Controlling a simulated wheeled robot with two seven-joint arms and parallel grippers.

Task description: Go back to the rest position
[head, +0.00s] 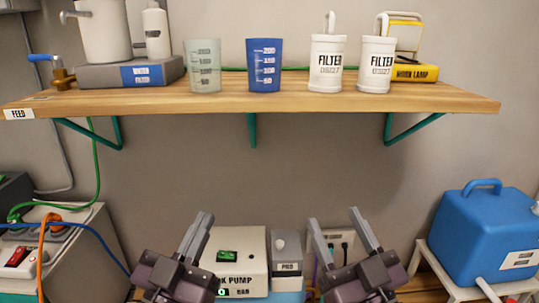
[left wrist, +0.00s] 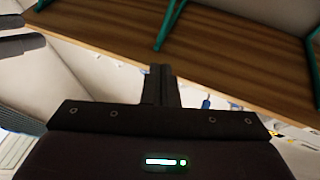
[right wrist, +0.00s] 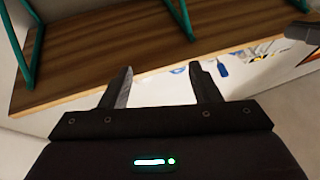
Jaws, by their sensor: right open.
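My left gripper (head: 200,222) is raised in front of the grey wall, below the wooden shelf, with its fingers pointing up. In the left wrist view its two fingers (left wrist: 161,85) are together, with nothing visible between them. My right gripper (head: 335,220) is at about the same height to the right, also pointing up. In the right wrist view its fingers (right wrist: 161,88) are apart and the gap is empty. Both grippers stand apart from the shelf and hide parts of the pump area behind them.
The wooden shelf (head: 220,103) on green brackets holds a clear cup (head: 202,66), a blue cup (head: 264,65), two white filters (head: 327,63) and a yellow box (head: 415,73). Below are a pump box (head: 240,258), a blue tank (head: 485,232) on a white stand and a grey cabinet at left.

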